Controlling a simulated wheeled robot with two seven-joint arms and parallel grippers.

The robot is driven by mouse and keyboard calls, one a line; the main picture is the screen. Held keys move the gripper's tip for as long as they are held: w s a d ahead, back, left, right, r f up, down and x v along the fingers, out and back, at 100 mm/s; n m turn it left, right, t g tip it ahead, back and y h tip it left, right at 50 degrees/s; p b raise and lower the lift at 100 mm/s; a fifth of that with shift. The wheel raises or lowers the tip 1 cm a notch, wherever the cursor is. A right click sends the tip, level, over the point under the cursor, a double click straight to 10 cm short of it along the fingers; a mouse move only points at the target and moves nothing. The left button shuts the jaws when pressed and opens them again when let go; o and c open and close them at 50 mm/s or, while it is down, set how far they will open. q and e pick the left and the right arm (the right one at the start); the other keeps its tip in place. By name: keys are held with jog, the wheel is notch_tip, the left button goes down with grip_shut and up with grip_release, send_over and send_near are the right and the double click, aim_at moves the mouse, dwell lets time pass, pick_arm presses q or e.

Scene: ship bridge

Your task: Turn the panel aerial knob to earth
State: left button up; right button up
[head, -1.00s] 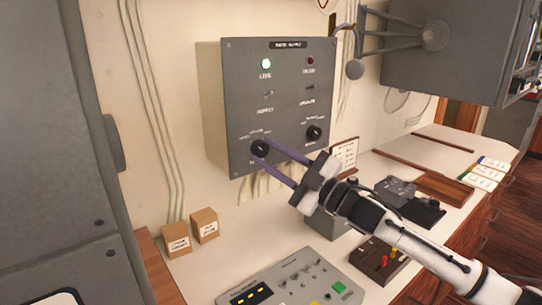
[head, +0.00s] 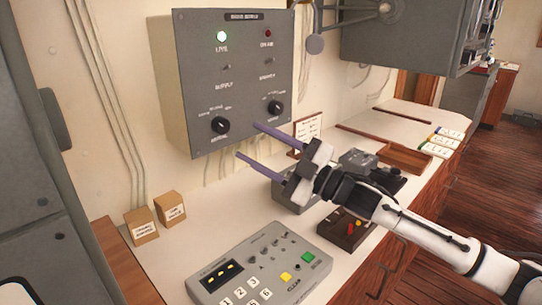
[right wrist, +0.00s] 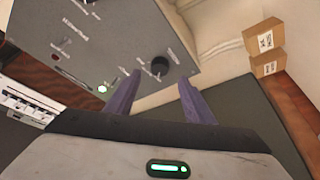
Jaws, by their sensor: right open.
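A grey wall panel (head: 240,75) carries two black knobs. The left knob (head: 220,125) has a label under it that seems to read aerial; its pointer is too small to read for sure. The right knob (head: 275,107) sits higher in the picture. My right gripper (head: 254,141) is open and empty, its purple fingers pointing at the panel, below and right of the left knob and apart from it. In the right wrist view that knob (right wrist: 160,66) shows beyond and between the fingertips (right wrist: 157,88). My left gripper is not in view.
A lamp arm (head: 315,43) hangs right of the panel.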

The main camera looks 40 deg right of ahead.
jog(key=shift+v, duration=1.75)
